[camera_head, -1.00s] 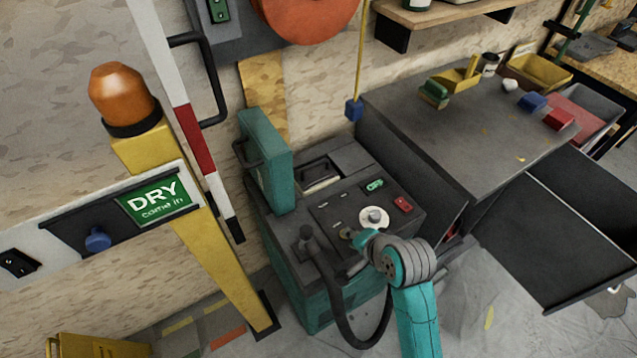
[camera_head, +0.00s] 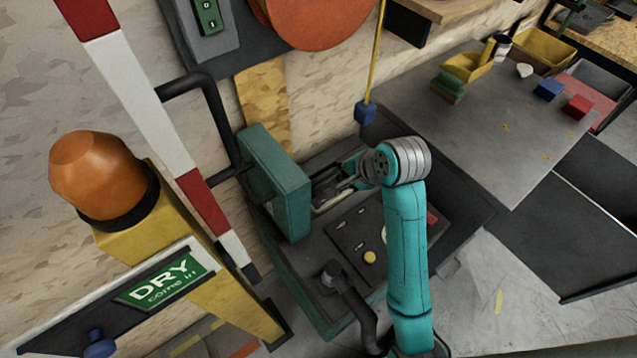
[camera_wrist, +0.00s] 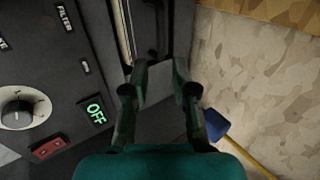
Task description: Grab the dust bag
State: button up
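The teal dust machine (camera_head: 290,270) stands against the wall with its teal lid (camera_head: 275,185) raised. Behind its control panel is an open compartment, largely covered by my gripper in the head view. A pale edge shows at the compartment, but I cannot tell if it is the dust bag. In the wrist view a narrow part of the dark compartment (camera_wrist: 148,25) lies beyond the fingertips. My gripper (camera_wrist: 160,72) is open, with a gap between its fingers and nothing seen held. The dust bag itself cannot be clearly made out.
The panel has a knob (camera_wrist: 20,112), a red switch (camera_wrist: 47,147) and a green OFF display (camera_wrist: 95,110). A hose (camera_head: 355,310) rises at the front. A blue block on a yellow cord (camera_head: 366,112) hangs near my gripper. A striped barrier pole (camera_head: 165,125) stands at left.

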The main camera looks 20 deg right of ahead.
aim_at(329, 178)
jog(key=x, duration=1)
jog(key=shift+w+f, duration=0.3)
grip_shut()
